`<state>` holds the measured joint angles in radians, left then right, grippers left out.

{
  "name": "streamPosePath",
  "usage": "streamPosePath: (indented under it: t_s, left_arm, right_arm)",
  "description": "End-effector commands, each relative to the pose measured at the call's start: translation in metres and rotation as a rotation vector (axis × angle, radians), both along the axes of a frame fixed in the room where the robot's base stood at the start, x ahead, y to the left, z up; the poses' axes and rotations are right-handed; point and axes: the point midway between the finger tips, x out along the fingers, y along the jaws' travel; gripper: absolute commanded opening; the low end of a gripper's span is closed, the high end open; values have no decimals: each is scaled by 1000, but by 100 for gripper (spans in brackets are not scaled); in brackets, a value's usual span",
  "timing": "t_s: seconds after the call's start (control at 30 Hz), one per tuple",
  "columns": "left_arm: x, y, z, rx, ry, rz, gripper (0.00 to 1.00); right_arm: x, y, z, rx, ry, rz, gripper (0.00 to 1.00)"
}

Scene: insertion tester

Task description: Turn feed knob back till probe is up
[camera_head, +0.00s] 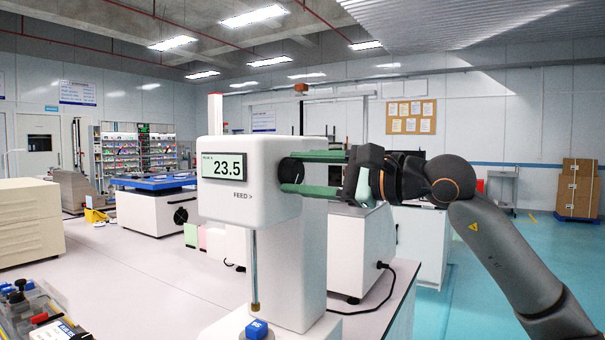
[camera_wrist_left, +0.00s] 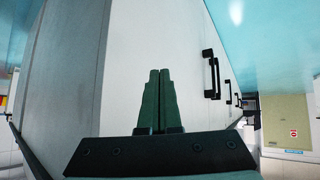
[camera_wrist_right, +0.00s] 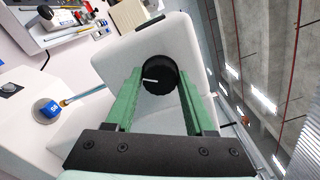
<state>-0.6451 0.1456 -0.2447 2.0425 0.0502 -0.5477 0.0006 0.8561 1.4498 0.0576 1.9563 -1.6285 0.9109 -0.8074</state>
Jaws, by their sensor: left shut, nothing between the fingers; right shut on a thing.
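The white tester head (camera_head: 222,205) has a display (camera_head: 222,170) reading 23.5, with "FEED >" printed below it. The black feed knob (camera_wrist_right: 158,75) is on its side and has a white mark; in the head view the fingers partly hide it. My right gripper (camera_head: 287,171) comes from the right and is shut on the knob, one green finger on each side, as the right wrist view (camera_wrist_right: 157,82) shows. The thin probe (camera_head: 254,270) hangs below the head, its brass tip a little above a blue block (camera_head: 257,329). My left gripper (camera_wrist_left: 160,75) is shut and empty, away from the tester.
The tester's white column (camera_head: 305,260) stands behind the probe on a pale bench (camera_head: 150,280). A tray of tools (camera_head: 35,310) lies at the lower left, near a cream drawer cabinet (camera_head: 30,220). White cabinet fronts with black handles (camera_wrist_left: 208,75) are near my left gripper.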

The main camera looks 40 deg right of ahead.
Motion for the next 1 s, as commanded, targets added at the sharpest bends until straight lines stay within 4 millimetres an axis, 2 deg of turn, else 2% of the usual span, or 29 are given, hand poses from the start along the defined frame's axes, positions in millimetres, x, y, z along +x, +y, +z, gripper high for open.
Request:
streamPosePath:
  t_s: [1.0]
  left_arm:
    - [0,0,0,0,1,0,0]
  right_arm:
    - [0,0,0,-485,-139,1,0]
